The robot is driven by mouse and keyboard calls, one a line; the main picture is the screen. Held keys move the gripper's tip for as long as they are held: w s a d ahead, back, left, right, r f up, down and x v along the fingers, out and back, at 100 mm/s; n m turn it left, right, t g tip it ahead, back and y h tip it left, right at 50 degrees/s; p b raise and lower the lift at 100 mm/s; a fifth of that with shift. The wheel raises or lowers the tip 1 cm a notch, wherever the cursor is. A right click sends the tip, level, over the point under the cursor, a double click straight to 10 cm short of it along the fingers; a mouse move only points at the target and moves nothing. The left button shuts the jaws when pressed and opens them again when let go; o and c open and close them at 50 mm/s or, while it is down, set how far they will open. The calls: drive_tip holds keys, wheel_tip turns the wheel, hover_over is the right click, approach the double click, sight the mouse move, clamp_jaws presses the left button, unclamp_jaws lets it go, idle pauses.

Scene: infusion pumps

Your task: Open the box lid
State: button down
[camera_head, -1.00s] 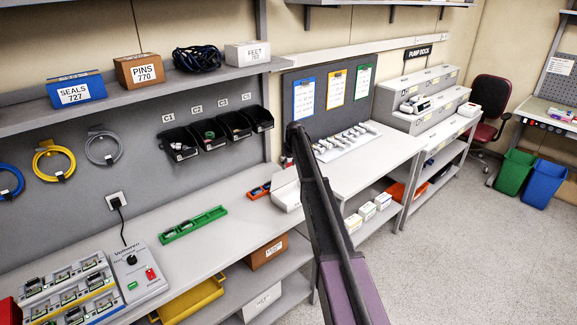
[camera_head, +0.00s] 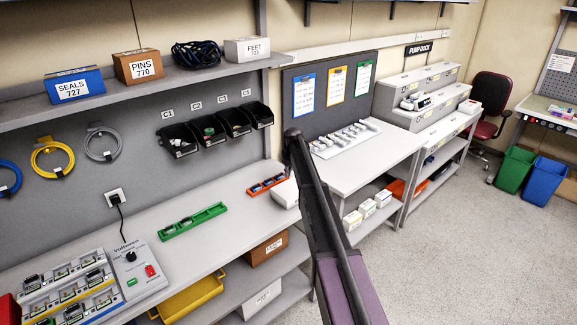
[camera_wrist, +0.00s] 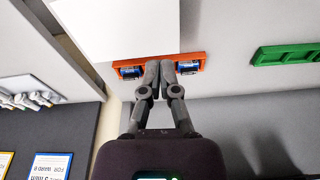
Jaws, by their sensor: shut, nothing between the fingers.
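The white box (camera_head: 285,193) stands near the right end of the long workbench, partly hidden behind my dark arm in the head view. Its top looks flat, with no raised lid showing. In the wrist view a plain white face of the box (camera_wrist: 115,25) fills the top left. My gripper (camera_wrist: 166,66) is shut and empty, with its fingertips beside the box and over the orange tray (camera_wrist: 190,57) in that view. Any gap to the tray or box is hard to judge. The head view does not show the gripper clearly.
The orange tray (camera_head: 267,185) with blue items lies just left of the box. A green tray (camera_head: 193,221) lies further left, with bare bench between. Black bins (camera_head: 208,137) hang on the wall above. A second bench (camera_head: 362,165) stands to the right.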

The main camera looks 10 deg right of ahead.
drive_tip(key=s+a+f+m+b, duration=0.1)
drive_tip(key=s+a, duration=0.1)
drive_tip(key=s, duration=1.3)
drive_tip(key=s+a+f+m+g+b, duration=0.1)
drive_tip(key=s+a+f+m, duration=0.1)
drive_tip(key=s, duration=1.4)
drive_tip(key=s+a+f+m+h+b, duration=0.1)
drive_tip(key=s+a+b, duration=0.1)
drive_tip(key=s, duration=1.3)
drive_tip(key=shift+s+a+f+m+g, duration=0.3)
drive_tip(key=shift+a+g, duration=0.1)
drive_tip(key=shift+a, duration=0.5)
drive_tip(key=shift+d, duration=0.1)
